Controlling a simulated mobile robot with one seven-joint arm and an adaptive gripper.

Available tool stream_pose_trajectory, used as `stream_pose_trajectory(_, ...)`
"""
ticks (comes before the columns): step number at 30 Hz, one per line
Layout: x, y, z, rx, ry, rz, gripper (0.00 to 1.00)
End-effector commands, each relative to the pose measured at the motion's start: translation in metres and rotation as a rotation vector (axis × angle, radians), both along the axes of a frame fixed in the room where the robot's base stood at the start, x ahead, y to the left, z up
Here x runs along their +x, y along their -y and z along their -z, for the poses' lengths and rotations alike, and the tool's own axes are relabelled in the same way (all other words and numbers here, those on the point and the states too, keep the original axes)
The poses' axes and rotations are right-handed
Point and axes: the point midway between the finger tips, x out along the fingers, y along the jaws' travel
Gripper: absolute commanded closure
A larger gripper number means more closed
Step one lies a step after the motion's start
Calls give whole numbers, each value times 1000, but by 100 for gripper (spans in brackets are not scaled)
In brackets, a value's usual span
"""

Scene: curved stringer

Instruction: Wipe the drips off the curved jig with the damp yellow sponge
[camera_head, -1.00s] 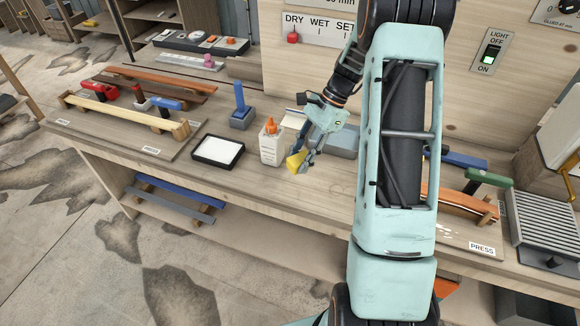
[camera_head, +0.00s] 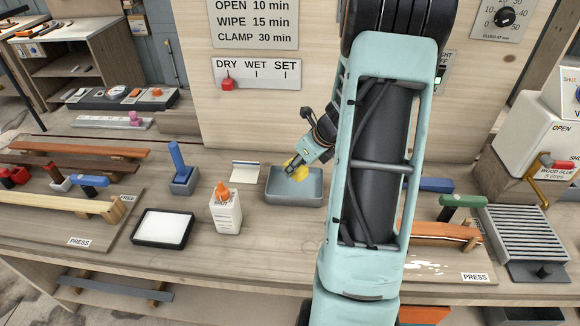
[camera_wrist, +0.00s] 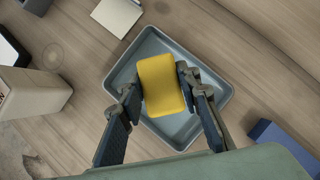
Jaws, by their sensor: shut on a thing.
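My gripper (camera_wrist: 160,95) is shut on the yellow sponge (camera_wrist: 161,84) and holds it over the grey-blue tray (camera_wrist: 213,88). In the head view the sponge (camera_head: 297,170) shows just above the back of the tray (camera_head: 290,199); whether it touches the tray is unclear. The curved jig (camera_head: 436,232), an orange-brown strip with a green-handled clamp (camera_head: 463,203), lies to the right of my arm. Pale drips (camera_head: 428,266) show on the bench just in front of it. My arm hides the jig's left part.
A glue bottle (camera_head: 226,211), a white pad in a black tray (camera_head: 163,228) and a blue-handled tool (camera_head: 180,165) stand left of the tray. A ribbed grey rack (camera_head: 520,233) and the glue dispenser (camera_head: 530,140) are at the right. Bench front middle is clear.

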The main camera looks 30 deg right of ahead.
Motion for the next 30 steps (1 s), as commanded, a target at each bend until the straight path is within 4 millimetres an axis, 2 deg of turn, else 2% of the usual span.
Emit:
stream_pose_trajectory(15, 0, -1, 53, 1, 0, -5, 88)
stream_pose_trajectory(30, 0, -1, 56, 1, 0, -5, 88)
